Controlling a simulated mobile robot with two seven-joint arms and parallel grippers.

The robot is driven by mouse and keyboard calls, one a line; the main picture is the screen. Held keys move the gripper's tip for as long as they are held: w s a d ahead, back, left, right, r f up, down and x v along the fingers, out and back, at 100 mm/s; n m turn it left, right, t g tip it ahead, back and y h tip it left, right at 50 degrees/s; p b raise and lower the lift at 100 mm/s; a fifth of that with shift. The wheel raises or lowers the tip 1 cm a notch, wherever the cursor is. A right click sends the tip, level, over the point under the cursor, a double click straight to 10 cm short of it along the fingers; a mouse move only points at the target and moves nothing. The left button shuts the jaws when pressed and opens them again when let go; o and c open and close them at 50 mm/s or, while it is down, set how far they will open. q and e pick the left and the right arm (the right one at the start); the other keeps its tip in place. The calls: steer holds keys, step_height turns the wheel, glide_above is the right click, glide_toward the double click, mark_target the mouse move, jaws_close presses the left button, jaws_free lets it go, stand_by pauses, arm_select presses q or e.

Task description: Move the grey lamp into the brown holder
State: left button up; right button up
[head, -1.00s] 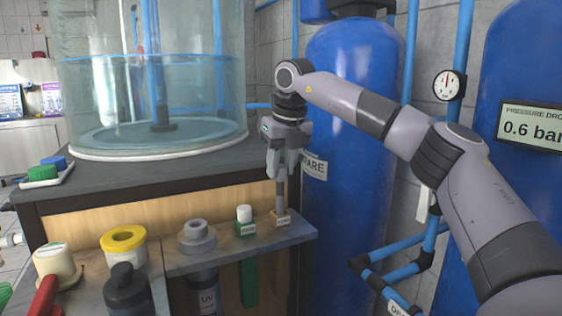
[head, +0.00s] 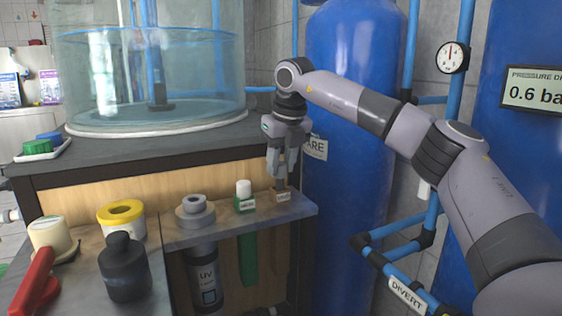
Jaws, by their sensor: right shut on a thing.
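The brown holder (head: 282,197) is set in the right end of the narrow shelf, with a pale label on its front. My right gripper (head: 281,174) is directly above it, pointing down. It is shut on the grey lamp (head: 281,185), which is upright. Only a short piece of the lamp shows between the fingers and the holder, and its lower part is hidden inside the holder. My left gripper is not in view.
A green holder with a white-capped item (head: 244,188) stands just left. A grey-collared UV unit (head: 195,209) hangs further left. A yellow-rimmed tub (head: 122,215), a dark bottle (head: 124,262) and a red handle (head: 36,282) are at left. A blue tank (head: 350,110) stands close behind.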

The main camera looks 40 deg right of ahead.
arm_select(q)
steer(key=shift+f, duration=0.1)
arm_select(e)
steer(key=shift+f, duration=0.15)
steer(key=shift+f+b, duration=0.6)
steer(key=shift+f, duration=0.5)
steer(key=o, duration=1.3)
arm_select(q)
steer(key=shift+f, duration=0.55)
arm_select(e)
step_height(320, 180, up, 8)
steer(key=p, duration=0.8)
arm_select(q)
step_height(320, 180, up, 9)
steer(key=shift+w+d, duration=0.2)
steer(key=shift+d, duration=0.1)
